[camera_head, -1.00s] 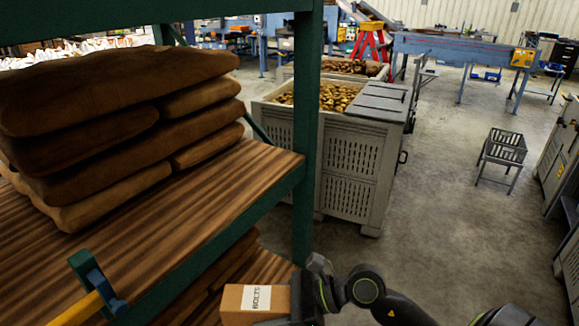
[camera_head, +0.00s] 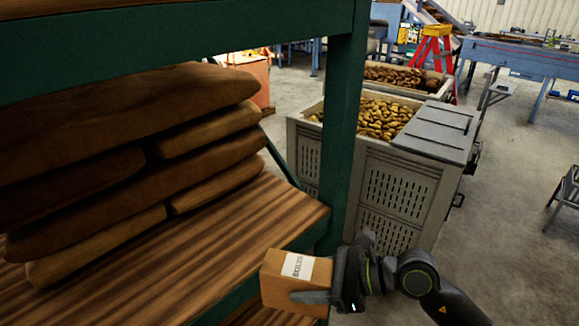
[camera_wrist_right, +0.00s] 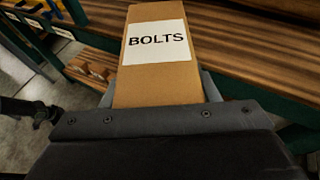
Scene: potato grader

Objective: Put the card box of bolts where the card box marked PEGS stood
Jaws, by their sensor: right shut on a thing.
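The card box of bolts (camera_head: 292,285) is a brown carton with a white label. In the right wrist view the label on the box (camera_wrist_right: 155,45) reads BOLTS. My right gripper (camera_head: 318,296) is shut on the box and holds it in front of the shelf's front edge, near the green post. In the right wrist view its fingers lie along both sides of the box. No box marked PEGS can be made out.
A wooden shelf board (camera_head: 230,235) with a green frame carries stacked brown sacks (camera_head: 130,150); its front right part is bare. A green post (camera_head: 343,120) stands at its corner. Behind it are grey crates of potatoes (camera_head: 395,190) and a red stepladder (camera_head: 435,60).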

